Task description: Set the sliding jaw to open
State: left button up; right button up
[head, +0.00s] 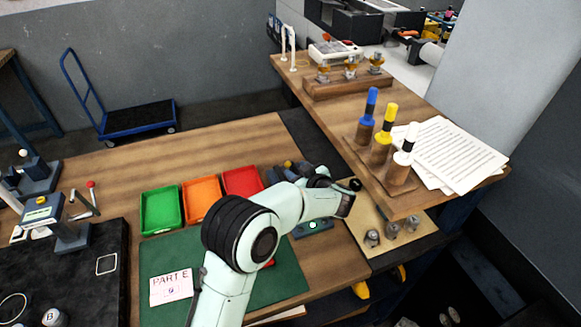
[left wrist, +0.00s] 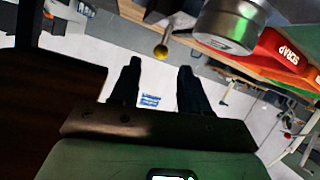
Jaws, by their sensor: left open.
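My left arm reaches over the front bench in the head view. Its gripper (head: 320,178) is near the red tray's right side, its fingertips not clear there. In the left wrist view the two dark fingers of my left gripper (left wrist: 158,80) stand apart with nothing between them. A small yellow ball (left wrist: 160,52) shows beyond the fingertips. A grey metal cylinder (left wrist: 230,28) looms close at the top. A dark fixture with a green light (head: 313,226) sits under my forearm, partly hidden. I cannot make out the sliding jaw or its setting. My right gripper is not in view.
Green (head: 160,211), orange (head: 201,200) and red (head: 243,182) trays stand behind a green mat (head: 285,277). A wooden rack with blue, yellow and white-topped handles (head: 362,161) stands to the right, beside papers (head: 455,152). Small metal parts (head: 391,230) sit on a board.

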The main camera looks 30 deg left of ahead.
pick_arm(q)
jog(key=v, duration=0.5)
jog(key=shift+s+d+r, duration=0.15)
jog(key=shift+d, duration=0.1)
